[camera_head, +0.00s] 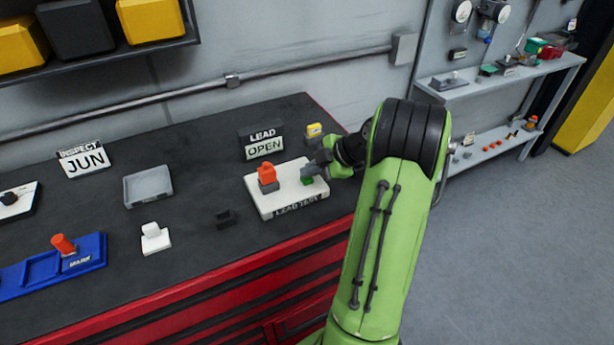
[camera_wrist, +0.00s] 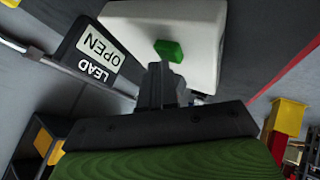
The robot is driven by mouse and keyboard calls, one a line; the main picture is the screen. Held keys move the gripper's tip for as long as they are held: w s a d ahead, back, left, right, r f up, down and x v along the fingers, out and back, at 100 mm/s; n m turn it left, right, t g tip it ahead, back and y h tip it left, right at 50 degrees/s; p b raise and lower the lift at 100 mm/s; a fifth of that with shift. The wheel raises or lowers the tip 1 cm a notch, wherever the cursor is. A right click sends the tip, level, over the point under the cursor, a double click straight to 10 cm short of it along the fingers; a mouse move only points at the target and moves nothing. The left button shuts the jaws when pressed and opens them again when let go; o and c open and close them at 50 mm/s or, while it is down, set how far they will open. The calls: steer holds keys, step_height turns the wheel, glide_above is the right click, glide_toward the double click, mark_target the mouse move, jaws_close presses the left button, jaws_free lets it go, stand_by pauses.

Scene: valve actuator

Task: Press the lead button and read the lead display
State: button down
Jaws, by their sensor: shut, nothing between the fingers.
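The lead test box (camera_head: 283,203) is a white block on the dark bench top. It carries a green button (camera_head: 307,181) on its right part and an orange-red piece (camera_head: 267,175) in a grey base on its left part. The lead display (camera_head: 264,146) stands behind it and reads "OPEN". My gripper (camera_head: 310,172) is shut and empty, its tips close to the green button. In the wrist view the green button (camera_wrist: 168,50) lies just beyond the shut fingers (camera_wrist: 160,72); I cannot tell if they touch. The display (camera_wrist: 95,50) shows there upside down.
An "INSPECT JUN" sign (camera_head: 83,159), a grey tray (camera_head: 148,187), a white holder (camera_head: 155,238), a small black block (camera_head: 225,218) and a blue tray (camera_head: 95,250) are on the bench. A small yellow item (camera_head: 314,130) sits behind my gripper. The front middle is clear.

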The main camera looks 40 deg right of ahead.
mark_target(310, 179)
steer(key=shift+r+p, duration=0.3)
steer(key=shift+r, duration=0.5)
steer(key=shift+r+p, duration=1.65)
steer(key=shift+r, duration=0.95)
steer(key=shift+f, duration=0.1)
